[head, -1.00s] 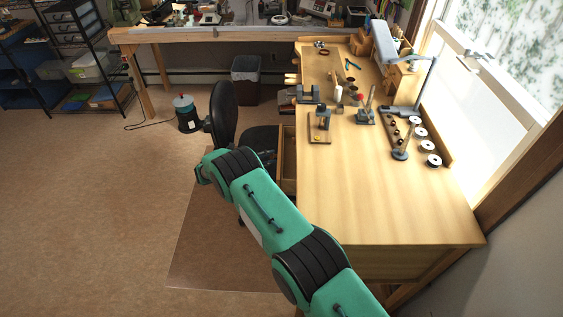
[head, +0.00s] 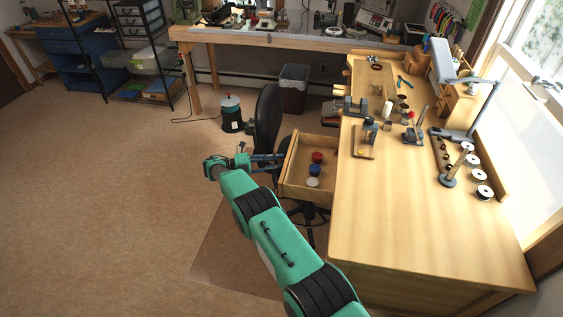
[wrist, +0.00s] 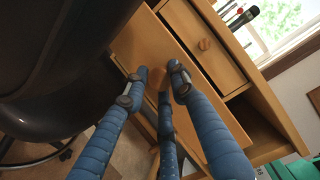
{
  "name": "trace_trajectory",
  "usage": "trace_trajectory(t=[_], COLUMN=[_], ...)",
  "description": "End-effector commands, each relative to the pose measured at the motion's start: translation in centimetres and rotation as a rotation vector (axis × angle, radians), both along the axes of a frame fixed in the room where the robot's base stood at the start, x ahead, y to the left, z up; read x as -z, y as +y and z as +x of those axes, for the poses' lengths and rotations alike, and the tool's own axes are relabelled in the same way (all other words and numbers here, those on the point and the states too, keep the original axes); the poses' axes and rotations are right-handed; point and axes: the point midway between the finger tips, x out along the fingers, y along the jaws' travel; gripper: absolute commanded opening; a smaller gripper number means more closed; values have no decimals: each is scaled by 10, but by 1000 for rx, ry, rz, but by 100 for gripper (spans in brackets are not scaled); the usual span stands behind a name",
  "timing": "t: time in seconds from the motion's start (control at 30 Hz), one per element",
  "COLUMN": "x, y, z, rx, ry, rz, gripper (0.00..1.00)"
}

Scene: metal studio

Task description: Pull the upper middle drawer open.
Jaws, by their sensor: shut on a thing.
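The upper middle drawer (head: 311,192) stands well out of the wooden desk in the head view, with its inside showing. A red, a blue and a white round item lie in it. My gripper (head: 280,161) is at the outer face of the drawer front, to its left. In the wrist view my blue fingers (wrist: 162,86) close in on the drawer front (wrist: 150,42). The gripper is shut on the drawer's knob, which the fingers mostly hide.
A dark chair (head: 267,122) stands close behind the gripper and drawer, and fills the left of the wrist view. Another closed drawer with a round knob (wrist: 203,44) shows in the wrist view. The desk top (head: 430,220) holds tools and spools. Floor to the left is open.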

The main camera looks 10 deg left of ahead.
Motion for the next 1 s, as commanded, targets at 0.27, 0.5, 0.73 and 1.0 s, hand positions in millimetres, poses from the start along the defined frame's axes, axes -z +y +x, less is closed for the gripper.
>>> trace_trajectory(t=[0.27,0.5,0.73,1.0], x=[0,0,0,0], y=[3,2,2,8], z=[1,1,0,-2], rx=[-2,-1,-1,-1], ry=[0,0,0,0], rz=[1,0,0,0], gripper=[0,33,33,33])
